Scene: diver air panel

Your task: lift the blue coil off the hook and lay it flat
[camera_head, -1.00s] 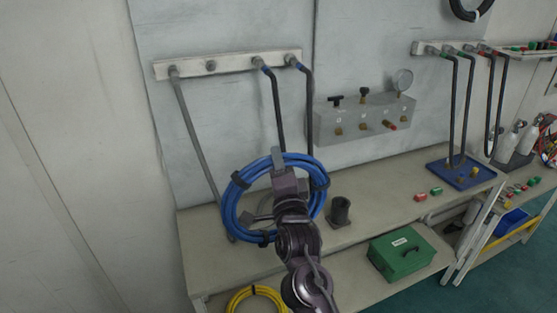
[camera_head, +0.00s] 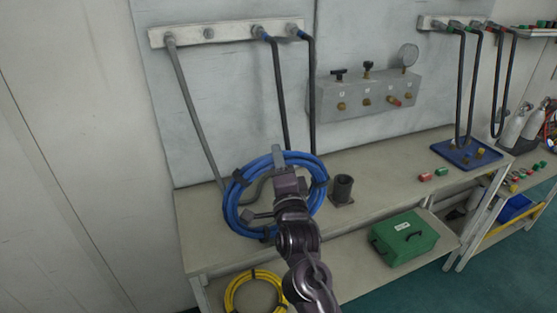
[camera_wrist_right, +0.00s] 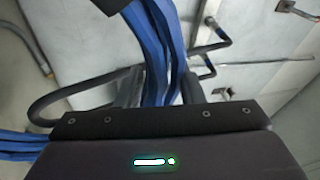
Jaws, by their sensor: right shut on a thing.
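The blue coil (camera_head: 231,206) hangs upright in the head view, bound with dark ties, in front of the bench and below the wall rail. My right gripper (camera_head: 279,158) is shut on the top of its ring. In the right wrist view, the blue hose (camera_wrist_right: 152,45) runs between the fingers of my right gripper (camera_wrist_right: 160,90). The rail (camera_head: 226,33) with its pegs is on the wall above, apart from the coil. My arm hides the coil's lower right part. Whether the coil touches the bench is unclear. My left gripper is out of view.
The bench top (camera_head: 395,170) has free room right of the coil. A dark cylinder (camera_head: 342,188) stands just right of the coil. A blue tray (camera_head: 486,149) lies farther right. A green box (camera_head: 403,238) and a yellow coil (camera_head: 236,286) are lower down. Dark hoses (camera_head: 279,95) hang behind.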

